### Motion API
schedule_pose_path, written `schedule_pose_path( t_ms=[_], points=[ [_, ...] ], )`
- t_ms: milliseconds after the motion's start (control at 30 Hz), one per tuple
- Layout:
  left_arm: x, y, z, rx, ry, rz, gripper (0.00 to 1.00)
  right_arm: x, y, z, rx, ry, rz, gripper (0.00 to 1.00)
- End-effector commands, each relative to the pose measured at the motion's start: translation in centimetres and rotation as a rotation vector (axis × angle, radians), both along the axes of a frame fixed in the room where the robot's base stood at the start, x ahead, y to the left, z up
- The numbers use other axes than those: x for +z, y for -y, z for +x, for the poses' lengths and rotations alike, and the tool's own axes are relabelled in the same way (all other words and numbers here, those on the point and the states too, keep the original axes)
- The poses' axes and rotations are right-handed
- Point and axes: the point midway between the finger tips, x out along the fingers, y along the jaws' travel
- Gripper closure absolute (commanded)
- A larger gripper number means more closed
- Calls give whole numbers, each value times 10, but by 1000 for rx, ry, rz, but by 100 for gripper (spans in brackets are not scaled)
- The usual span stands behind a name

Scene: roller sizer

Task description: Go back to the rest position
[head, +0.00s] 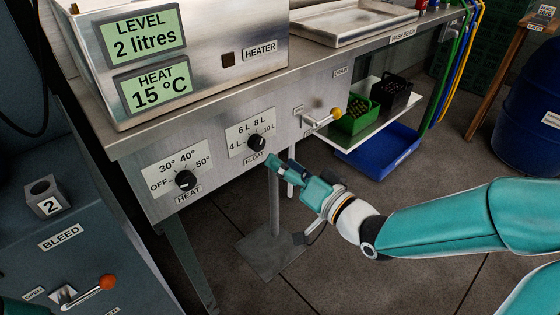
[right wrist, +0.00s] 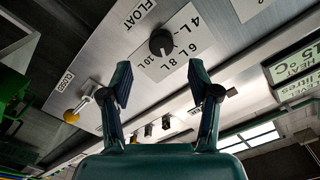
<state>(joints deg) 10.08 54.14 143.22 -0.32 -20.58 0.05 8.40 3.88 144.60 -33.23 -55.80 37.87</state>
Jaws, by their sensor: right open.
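My right gripper (head: 277,166) is in front of the wash bench's steel panel (head: 225,165), just below and right of the black FLOAT knob (head: 256,142). In the right wrist view my right gripper (right wrist: 160,73) has its two fingers spread with nothing between them. The FLOAT knob (right wrist: 161,43) shows beyond the fingertips there, apart from them. I cannot tell where its pointer stands. My left gripper is not in view.
A black HEAT knob (head: 185,180) and a yellow-balled drain lever (head: 323,117) are on the same panel. The displays read 2 litres and 15 °C. A grey BLEED cabinet (head: 95,240) with a red-balled lever stands left. Open floor lies below my right arm.

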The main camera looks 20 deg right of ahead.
Motion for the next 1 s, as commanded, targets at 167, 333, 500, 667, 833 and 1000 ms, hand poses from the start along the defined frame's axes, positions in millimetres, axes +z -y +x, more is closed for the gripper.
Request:
schedule_pose_path(
  t_ms=[167, 333, 500, 667, 833, 1000],
  points=[
    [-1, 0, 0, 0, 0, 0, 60, 0, 0, 0, 0, 0, 0, 39],
    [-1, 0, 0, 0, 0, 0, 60, -1, 0, 1, 1, -2, 0, 39],
    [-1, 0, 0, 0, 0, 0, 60, -30, -8, 5, 20, -68, 10, 39],
    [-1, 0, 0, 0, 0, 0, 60, -109, -27, 9, 49, -254, 47, 39],
    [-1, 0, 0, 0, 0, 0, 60, -232, -46, -13, 48, -578, 27, 39],
    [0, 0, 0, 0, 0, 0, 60, -331, -60, -67, 78, -878, -69, 39]
  ],
)
